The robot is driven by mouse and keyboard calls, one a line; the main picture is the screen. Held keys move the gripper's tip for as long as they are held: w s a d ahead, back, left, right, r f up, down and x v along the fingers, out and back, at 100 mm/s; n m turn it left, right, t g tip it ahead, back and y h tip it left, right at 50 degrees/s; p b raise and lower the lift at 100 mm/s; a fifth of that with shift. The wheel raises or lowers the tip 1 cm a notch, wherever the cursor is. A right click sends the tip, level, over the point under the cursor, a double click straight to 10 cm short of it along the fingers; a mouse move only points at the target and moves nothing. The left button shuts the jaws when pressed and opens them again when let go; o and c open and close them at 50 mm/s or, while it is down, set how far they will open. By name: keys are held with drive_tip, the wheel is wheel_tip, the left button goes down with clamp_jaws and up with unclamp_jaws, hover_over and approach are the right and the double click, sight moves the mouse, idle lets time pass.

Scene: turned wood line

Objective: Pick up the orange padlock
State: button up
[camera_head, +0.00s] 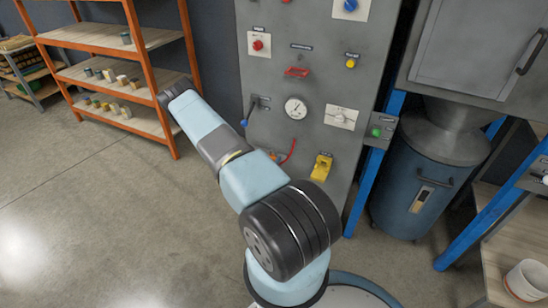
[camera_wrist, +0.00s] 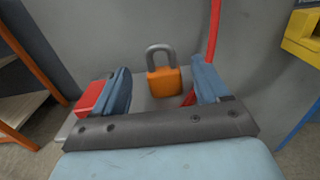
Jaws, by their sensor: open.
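The orange padlock (camera_wrist: 164,82) has a grey shackle and shows in the wrist view against the grey panel, upright with its shackle on top. My gripper (camera_wrist: 161,67) is open, with one blue finger to the left of the padlock and one to the right. Neither finger visibly touches it, and I cannot tell how far it lies beyond the fingertips. In the head view my arm reaches to the panel and hides the gripper; a small orange patch beside the arm may be the padlock.
A red cable (camera_wrist: 214,30) runs down just behind the right finger. A red part (camera_wrist: 90,98) shows beside the left finger. A yellow fitting (camera_head: 322,167) sits to the right on the panel (camera_head: 262,85). An orange shelf rack (camera_head: 132,50) stands to the left.

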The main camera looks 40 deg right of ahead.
drive_tip(key=shift+x, duration=0.85)
drive_tip(key=shift+c, duration=0.4)
drive_tip(key=c, duration=1.1)
